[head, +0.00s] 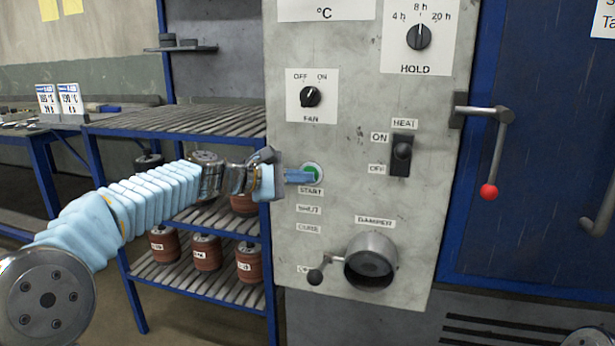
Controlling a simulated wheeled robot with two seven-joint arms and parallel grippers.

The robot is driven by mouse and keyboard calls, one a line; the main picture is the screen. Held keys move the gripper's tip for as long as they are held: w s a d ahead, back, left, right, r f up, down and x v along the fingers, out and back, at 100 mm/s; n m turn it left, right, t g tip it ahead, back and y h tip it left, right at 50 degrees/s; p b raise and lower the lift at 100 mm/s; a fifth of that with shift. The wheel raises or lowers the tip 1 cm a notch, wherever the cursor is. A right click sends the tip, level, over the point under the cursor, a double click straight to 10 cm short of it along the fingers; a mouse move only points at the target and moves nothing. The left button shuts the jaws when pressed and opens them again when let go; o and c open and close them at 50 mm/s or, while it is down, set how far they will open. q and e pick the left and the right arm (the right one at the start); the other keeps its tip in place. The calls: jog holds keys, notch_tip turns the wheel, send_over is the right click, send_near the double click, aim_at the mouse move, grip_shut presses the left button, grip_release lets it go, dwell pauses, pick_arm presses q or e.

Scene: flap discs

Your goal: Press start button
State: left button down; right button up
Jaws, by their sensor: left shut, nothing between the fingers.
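The green start button (313,170) sits in a pale ring on the grey control panel (340,215), just above the START label (311,191). My left gripper (308,175) is shut and empty. Its blue fingers point right, with their tips over the left part of the button in the head view. Part of the button is hidden by the fingers. I cannot tell whether the tips touch it or whether it is pressed in. My right gripper is not in view.
The panel also carries a fan knob (311,97), a heat switch (402,152), a hold dial (419,37) and a damper (371,259) with a lever. A red-knobbed handle (489,191) is on the blue door at right. A rack (180,121) with several discs stands at left.

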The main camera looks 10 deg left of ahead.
pick_arm(q)
jog(key=shift+w+a+r, duration=0.1)
jog(key=shift+w, duration=0.05)
jog(key=shift+s, duration=0.2)
jog(key=s+b, duration=0.1)
jog(key=s, duration=0.2)
jog(key=s+b, duration=0.2)
jog(key=s, duration=0.1)
jog(key=shift+f, duration=0.2)
dwell(0.6)
